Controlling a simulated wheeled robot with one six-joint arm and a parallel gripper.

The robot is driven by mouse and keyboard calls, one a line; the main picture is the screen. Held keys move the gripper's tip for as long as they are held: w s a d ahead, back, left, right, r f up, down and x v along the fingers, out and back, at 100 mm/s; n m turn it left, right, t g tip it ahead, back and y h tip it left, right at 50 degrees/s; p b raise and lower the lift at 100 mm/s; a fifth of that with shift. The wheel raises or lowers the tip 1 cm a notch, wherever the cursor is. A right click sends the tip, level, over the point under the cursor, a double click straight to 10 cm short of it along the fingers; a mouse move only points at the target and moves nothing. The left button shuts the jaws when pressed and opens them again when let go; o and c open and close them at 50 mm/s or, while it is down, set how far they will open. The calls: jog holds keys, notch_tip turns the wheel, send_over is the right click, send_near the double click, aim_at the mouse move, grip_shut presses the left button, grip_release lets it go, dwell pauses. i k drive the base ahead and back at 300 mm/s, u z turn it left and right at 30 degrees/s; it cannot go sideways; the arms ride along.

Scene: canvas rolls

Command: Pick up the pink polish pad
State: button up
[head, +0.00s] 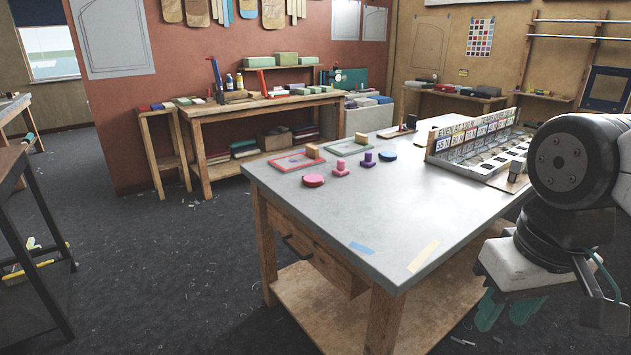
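The pink polish pad (340,169), a small pink piece with an upright knob on a wider base, stands on the grey-topped workbench (375,220). A similar purple piece (368,160) stands to its right. A flat pinkish-red disc (313,180) lies to its left and nearer, and a flat blue disc (387,156) lies farther right. My gripper (508,311) hangs at the lower right, beside the bench and well away from the pad. Its teal fingers are apart, with nothing seen between them.
Two framed mats, red (283,167) and green (332,150), lie at the bench's far left with wooden blocks. A lettered rack (475,150) fills the back right. Blue tape (361,248) and yellow tape (423,256) mark the front. The bench middle is clear.

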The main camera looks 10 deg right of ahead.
aim_at(340, 171)
jog(key=u, duration=0.25)
jog(key=k, duration=0.3)
jog(key=u, duration=3.2)
jog(key=i, duration=0.1)
jog(key=z, duration=1.9)
jog(key=i, duration=1.95)
jog(key=z, duration=0.5)
jog(key=i, duration=1.1)
jog(key=z, duration=1.6)
jog(key=i, duration=0.85)
jog(key=z, duration=0.7)
